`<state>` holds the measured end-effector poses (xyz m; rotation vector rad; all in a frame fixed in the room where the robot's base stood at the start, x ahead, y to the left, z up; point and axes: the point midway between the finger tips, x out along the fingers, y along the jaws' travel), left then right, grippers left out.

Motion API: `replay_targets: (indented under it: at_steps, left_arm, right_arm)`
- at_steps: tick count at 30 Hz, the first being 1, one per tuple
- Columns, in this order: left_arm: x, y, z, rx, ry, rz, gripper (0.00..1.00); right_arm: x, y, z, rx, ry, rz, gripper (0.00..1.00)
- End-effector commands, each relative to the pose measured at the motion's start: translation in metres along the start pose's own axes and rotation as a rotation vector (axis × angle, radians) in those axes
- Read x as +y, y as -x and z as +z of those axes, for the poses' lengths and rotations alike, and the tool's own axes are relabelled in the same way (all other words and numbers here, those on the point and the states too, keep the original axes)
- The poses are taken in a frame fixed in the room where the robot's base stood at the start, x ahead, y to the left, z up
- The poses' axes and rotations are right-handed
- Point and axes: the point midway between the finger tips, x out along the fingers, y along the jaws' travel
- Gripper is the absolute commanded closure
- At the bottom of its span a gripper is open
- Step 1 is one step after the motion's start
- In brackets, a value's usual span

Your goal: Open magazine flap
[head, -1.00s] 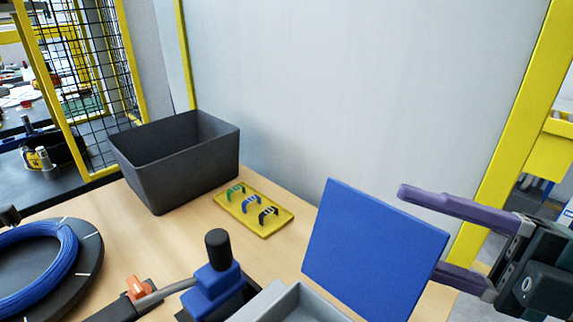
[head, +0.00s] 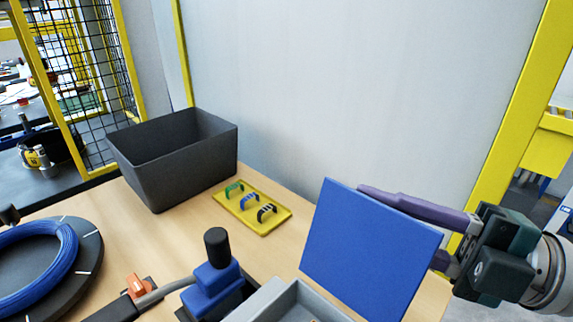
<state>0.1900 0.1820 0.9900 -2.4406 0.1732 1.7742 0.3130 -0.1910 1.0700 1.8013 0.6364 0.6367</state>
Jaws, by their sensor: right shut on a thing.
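The magazine flap (head: 370,255) is a flat blue panel standing raised and leaning behind a grey tray-like magazine (head: 285,303) at the bottom of the head view. My right gripper (head: 420,225), with purple fingers, comes in from the right and is shut on the flap at its upper right side. One finger runs along the flap's top edge. The other is mostly hidden behind the flap's right edge. My left gripper is out of view.
A dark open bin (head: 175,165) stands at the back left. A yellow plate (head: 268,226) with several small coloured clips lies beside it. A blue coil (head: 40,265) sits on a black disc at left. A blue block with a black knob (head: 215,270) stands front centre.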

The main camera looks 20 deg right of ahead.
Motion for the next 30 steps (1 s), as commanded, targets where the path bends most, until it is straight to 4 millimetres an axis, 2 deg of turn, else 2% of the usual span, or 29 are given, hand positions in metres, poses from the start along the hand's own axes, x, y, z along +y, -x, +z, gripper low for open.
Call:
replay_targets:
  at_steps: [3, 30]
  left_arm:
    - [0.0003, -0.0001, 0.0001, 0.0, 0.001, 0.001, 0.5]
    - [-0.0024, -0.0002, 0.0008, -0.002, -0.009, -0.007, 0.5]
  right_arm:
    - [0.0, 0.0001, 0.0, 0.0, 0.0, 0.0, 1.0]
    - [0.0, 0.0001, 0.0, 0.0, 0.0, 0.0, 1.0]
